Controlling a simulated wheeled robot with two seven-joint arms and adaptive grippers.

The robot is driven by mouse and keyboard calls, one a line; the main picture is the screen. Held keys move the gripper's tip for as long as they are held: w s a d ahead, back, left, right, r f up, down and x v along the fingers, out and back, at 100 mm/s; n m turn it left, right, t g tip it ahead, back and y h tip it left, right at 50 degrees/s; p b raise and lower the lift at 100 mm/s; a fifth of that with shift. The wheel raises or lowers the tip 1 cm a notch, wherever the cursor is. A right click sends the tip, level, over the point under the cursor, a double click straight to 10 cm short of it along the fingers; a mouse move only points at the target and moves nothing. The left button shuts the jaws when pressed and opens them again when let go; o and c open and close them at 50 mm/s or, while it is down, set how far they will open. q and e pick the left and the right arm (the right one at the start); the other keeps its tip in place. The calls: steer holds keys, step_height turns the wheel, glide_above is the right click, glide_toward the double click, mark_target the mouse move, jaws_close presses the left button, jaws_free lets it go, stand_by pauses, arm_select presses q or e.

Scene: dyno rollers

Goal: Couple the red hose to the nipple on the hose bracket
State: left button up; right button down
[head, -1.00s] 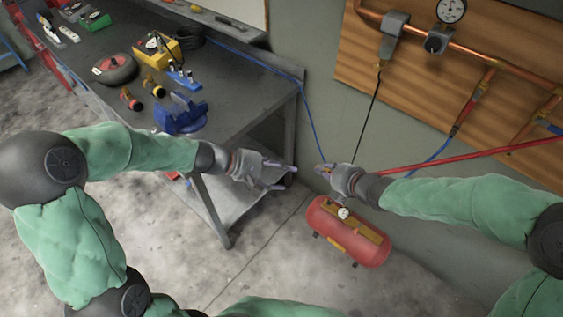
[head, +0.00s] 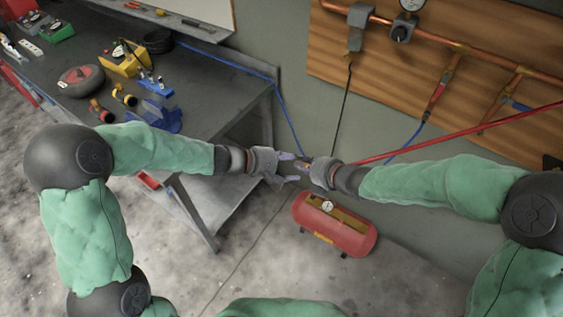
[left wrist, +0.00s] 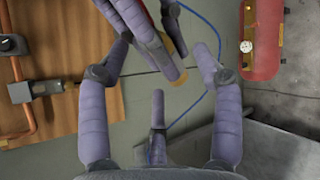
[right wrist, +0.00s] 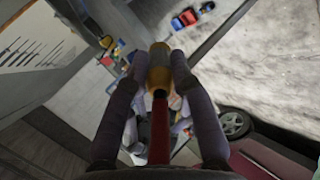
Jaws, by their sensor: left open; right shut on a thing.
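The red hose (head: 460,135) runs from the upper right to my right gripper (head: 308,163). My right gripper is shut on the hose's end. In the right wrist view, the hose (right wrist: 160,135) ends in a brass-coloured coupling (right wrist: 160,68) that sticks out between the fingers. My left gripper (head: 289,168) is open and empty, its fingers just left of the right gripper's fingertips. In the left wrist view, the right gripper's fingers (left wrist: 150,35) reach down between the open left fingers (left wrist: 160,110). I cannot make out the hose bracket or its nipple for certain.
A red tank (head: 335,228) with a gauge stands on the floor below the grippers. A workbench (head: 215,110) with tools and a blue vise (head: 163,117) is at the left. A wooden panel (head: 400,85) carries copper pipes. A blue hose (head: 285,105) hangs behind the grippers.

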arm_select(q)
steer(key=shift+w+d+f, duration=0.2)
steer(key=shift+d+f, duration=0.05)
steer(key=shift+d, duration=0.3)
steer(key=shift+f, duration=0.1)
steer(key=c, duration=1.3)
jaws_close()
arm_select(e)
steer(key=c, duration=1)
jaws_free()
